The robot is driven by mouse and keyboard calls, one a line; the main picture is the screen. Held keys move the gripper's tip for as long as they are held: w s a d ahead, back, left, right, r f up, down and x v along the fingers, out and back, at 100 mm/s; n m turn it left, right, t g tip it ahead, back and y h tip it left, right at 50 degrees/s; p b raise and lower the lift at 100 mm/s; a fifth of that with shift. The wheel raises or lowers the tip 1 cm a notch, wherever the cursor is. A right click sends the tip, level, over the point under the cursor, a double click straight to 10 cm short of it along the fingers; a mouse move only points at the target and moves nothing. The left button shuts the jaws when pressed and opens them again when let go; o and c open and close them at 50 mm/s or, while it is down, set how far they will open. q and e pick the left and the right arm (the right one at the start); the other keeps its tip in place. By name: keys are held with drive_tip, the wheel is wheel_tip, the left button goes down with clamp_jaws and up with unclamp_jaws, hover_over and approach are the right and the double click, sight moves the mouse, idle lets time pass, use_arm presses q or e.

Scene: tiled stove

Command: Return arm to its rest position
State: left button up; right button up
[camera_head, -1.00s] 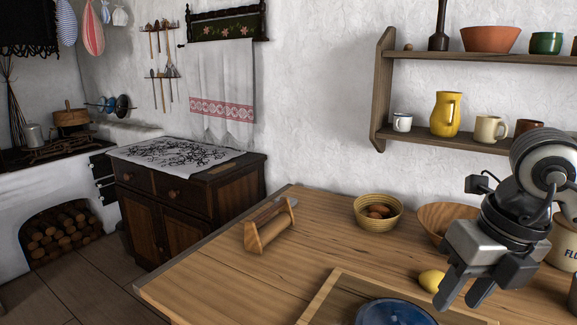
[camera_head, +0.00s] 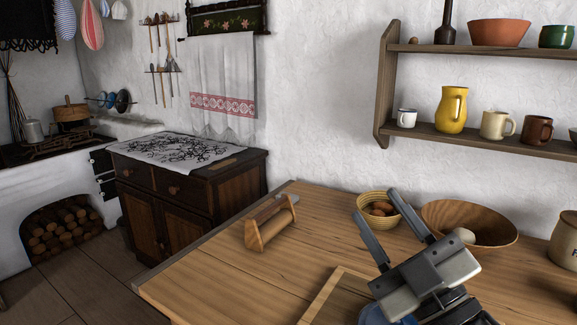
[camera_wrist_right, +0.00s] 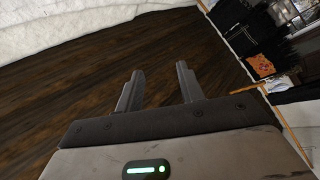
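My right gripper (camera_head: 376,204) is above the right part of the wooden table (camera_head: 215,265). Its two fingers point up and to the left and stand apart with nothing between them. In the right wrist view, the gripper (camera_wrist_right: 160,68) also shows open and empty, with dark brown boards behind it. My left gripper is in neither current view.
A wicker basket (camera_head: 365,198) and a wooden bowl (camera_head: 490,225) stand behind the gripper. A blue dish (camera_head: 370,314) and a wooden tray (camera_head: 322,300) are partly covered by my arm. A wall shelf (camera_head: 465,140) holds mugs. The table's left part is mostly clear.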

drive_tip(key=s+d+f+m+g+h, duration=0.1)
drive_tip(key=d+f+m+g+h, duration=0.35)
drive_tip(key=f, duration=0.45)
drive_tip(key=s+d+f+m+g+h, duration=0.15)
drive_tip(key=d+f+m+h, duration=0.25)
drive_tip(key=f+m+h, duration=0.4)
drive_tip(key=s+f+g+y, duration=0.2)
drive_tip(key=s+f+g, duration=1)
drive_tip(key=s+f, duration=0.5)
use_arm(q)
drive_tip(key=f+b, duration=0.1)
drive_tip(key=b, duration=0.1)
drive_tip(key=d+f+b, duration=0.1)
drive_tip(key=b, duration=0.2)
drive_tip(key=w+h+b, duration=0.1)
drive_tip(key=b, duration=0.2)
drive_tip(key=shift+d+f+t, duration=0.15)
drive_tip(key=shift+f+t, duration=0.25)
use_arm(e)
drive_tip(key=w+a+f+t+y, duration=0.1)
drive_tip(key=w+a+f+t, duration=0.2)
drive_tip(key=f, duration=0.2)
drive_tip(key=w+a+f+t+y, duration=0.2)
drive_tip(key=w+a+f+t, duration=0.1)
drive_tip(key=f, duration=0.3)
drive_tip(key=shift+a+f+n+t, duration=0.35)
drive_tip(key=shift+n+t, duration=0.1)
drive_tip(key=shift+t, duration=0.15)
